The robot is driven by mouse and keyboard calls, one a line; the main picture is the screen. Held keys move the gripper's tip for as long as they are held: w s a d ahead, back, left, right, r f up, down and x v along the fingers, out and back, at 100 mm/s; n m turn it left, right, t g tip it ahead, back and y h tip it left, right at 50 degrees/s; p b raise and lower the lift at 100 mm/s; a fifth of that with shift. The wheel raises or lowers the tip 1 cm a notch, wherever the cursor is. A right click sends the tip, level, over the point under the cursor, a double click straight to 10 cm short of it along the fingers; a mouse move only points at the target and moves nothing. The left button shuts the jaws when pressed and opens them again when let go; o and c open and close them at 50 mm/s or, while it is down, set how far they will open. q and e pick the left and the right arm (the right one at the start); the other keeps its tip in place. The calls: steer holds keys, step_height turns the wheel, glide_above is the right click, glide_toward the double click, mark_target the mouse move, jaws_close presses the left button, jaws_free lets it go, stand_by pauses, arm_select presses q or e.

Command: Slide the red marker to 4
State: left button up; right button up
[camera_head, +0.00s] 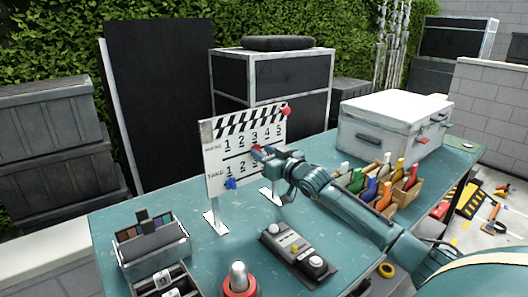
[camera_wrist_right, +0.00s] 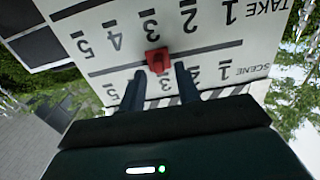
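The white clapperboard (camera_head: 216,160) stands upright on the teal table, with a SCENE row of numbers above a TAKE row. The red marker (camera_wrist_right: 157,60) sits on the SCENE track, close to the 3; the wrist view shows the board upside down. The SCENE 4 is hidden behind a finger there. My right gripper (camera_wrist_right: 160,70) is open in front of the board, its fingertips on either side of the red marker with visible gaps. In the head view the right gripper (camera_head: 262,152) covers part of the board. My left gripper is not in view.
A blue marker (camera_head: 231,183) sits low on the board, on the TAKE track. A control box (camera_head: 290,247), a red-based knob (camera_head: 239,280) and a palette case (camera_head: 150,245) stand in front. Wooden boxes of coloured clips (camera_head: 385,190) and a white case (camera_head: 390,122) are at right.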

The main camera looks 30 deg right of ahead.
steer(key=shift+w, duration=0.25)
steer(key=shift+c, duration=0.4)
jaws_close()
